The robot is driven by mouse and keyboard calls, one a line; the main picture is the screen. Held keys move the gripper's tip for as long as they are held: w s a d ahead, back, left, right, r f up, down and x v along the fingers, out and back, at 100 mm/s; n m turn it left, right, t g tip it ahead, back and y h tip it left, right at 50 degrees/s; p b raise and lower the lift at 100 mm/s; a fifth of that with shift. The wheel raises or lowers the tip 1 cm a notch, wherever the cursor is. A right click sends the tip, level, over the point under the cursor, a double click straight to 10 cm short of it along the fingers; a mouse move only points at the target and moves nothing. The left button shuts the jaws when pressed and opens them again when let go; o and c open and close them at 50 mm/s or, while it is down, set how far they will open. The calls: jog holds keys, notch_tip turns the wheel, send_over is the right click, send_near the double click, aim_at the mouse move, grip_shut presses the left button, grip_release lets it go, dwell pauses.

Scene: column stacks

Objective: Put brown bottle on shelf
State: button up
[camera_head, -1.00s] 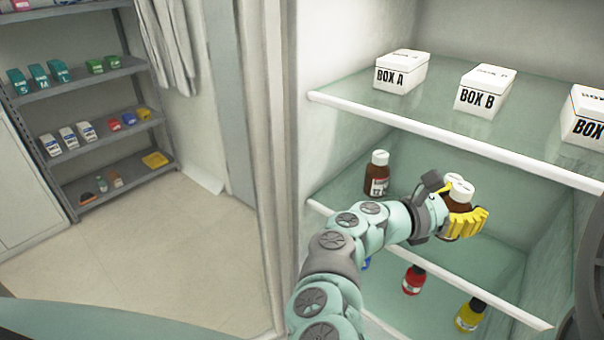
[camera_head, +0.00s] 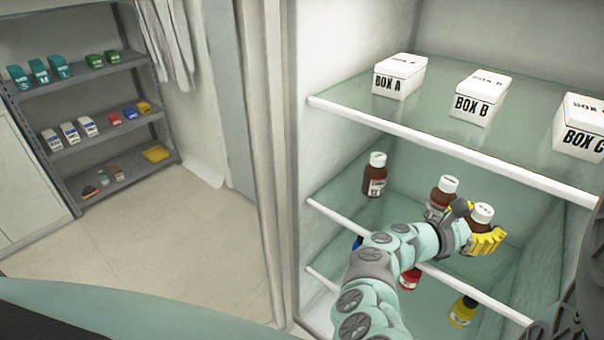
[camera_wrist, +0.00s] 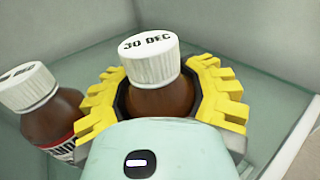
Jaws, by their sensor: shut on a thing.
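My gripper (camera_head: 482,240) has its yellow fingers wrapped around a brown bottle (camera_head: 482,217) with a white cap, at the middle glass shelf (camera_head: 430,262). In the wrist view the held bottle (camera_wrist: 160,98) stands upright between the yellow fingers (camera_wrist: 165,95), its cap reading "30 DEC". Its lower part is hidden, so I cannot tell whether it touches the shelf. A second brown bottle (camera_head: 439,198) stands just left of it, and also shows at the left of the wrist view (camera_wrist: 50,120). A third brown bottle (camera_head: 375,177) stands farther left on that shelf.
White boxes A (camera_head: 398,78), B (camera_head: 483,97) and C (camera_head: 582,127) stand on the glass shelf above, whose white front edge (camera_head: 450,150) overhangs. Red (camera_head: 409,280) and yellow (camera_head: 463,312) bottles stand below. A grey rack (camera_head: 110,125) stands at the far left.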

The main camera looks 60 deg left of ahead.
jog(key=shift+f+b, duration=0.15)
jog(key=shift+b, duration=0.15)
jog(key=o, duration=1.2)
jog(key=shift+c, duration=0.2)
jog(key=shift+r+p, duration=0.3)
jog(key=shift+p, duration=0.1)
jog(key=b+v, duration=0.1)
jog(key=v, duration=0.2)
jog(key=b+v, duration=0.1)
jog(key=v, duration=0.3)
jog(key=b+v, duration=0.1)
jog(key=v, duration=0.2)
jog(key=shift+s+a+f, duration=0.25)
jog(key=shift+s, duration=0.1)
jog(key=shift+s+a+r+b, duration=0.1)
jog(key=shift+s+a+b, duration=0.15)
jog(key=shift+s, duration=0.4)
jog(key=shift+d, duration=0.1)
